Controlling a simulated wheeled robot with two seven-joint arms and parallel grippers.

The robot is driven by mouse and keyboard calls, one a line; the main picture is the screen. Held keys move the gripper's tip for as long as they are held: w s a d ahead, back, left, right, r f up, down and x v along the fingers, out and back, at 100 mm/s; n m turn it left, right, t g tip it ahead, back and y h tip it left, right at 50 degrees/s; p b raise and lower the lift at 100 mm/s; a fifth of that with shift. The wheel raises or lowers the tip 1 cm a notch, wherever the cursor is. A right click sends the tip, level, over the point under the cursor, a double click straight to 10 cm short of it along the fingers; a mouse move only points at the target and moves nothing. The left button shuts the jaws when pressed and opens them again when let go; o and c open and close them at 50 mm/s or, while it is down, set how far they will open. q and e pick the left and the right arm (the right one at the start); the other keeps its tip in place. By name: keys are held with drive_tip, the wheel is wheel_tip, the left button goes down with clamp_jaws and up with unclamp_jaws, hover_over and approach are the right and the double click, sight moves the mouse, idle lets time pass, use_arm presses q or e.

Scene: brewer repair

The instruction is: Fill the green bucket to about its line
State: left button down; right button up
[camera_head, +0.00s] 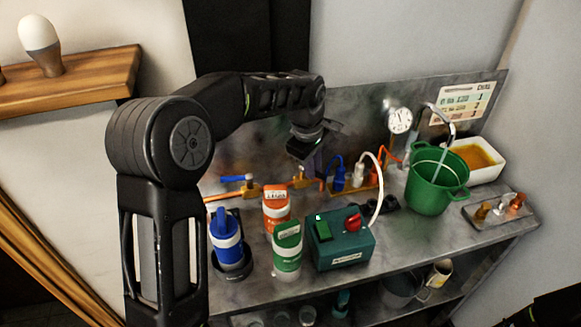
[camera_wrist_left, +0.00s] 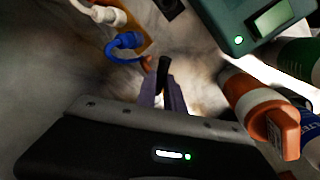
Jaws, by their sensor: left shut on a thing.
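The green bucket (camera_head: 424,196) stands upright at the right of the metal bench, under a curved spout (camera_head: 449,119). A pale streak like a stream of water (camera_head: 441,163) runs from the spout into it. The line and the level inside are too small to read. My left gripper (camera_head: 312,163) is low over the back of the bench, beside the orange pipe valve (camera_head: 300,181). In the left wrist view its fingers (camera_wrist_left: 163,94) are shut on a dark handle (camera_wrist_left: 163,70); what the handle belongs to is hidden.
A teal box with a red knob (camera_head: 341,243), an orange bottle (camera_head: 276,208), a green bottle (camera_head: 287,250) and a blue bottle (camera_head: 228,245) crowd the front. A blue-levered valve (camera_head: 239,181) is at the left. A white tray (camera_head: 494,172) stands behind the bucket. A gauge (camera_head: 400,120) is at the back.

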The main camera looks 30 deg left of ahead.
use_arm(q)
drive_tip(key=n, duration=0.1)
drive_tip(key=w+n, duration=0.1)
drive_tip(key=n, duration=0.1)
drive_tip(key=n+y, duration=0.1)
drive_tip(key=n, duration=0.1)
drive_tip(key=shift+w+d, duration=0.1)
drive_tip(key=shift+w, duration=0.25)
drive_tip(key=shift+n, duration=0.3)
drive_tip(key=c, duration=1.5)
unclamp_jaws()
drive_tip(key=shift+o, duration=0.2)
drive_tip(key=shift+r, duration=0.1)
drive_tip(key=r, duration=0.2)
drive_tip(key=s+r+b, duration=0.1)
drive_tip(key=r, duration=0.4)
drive_tip(key=shift+s+d+r, duration=0.2)
drive_tip(key=shift+r, duration=0.05)
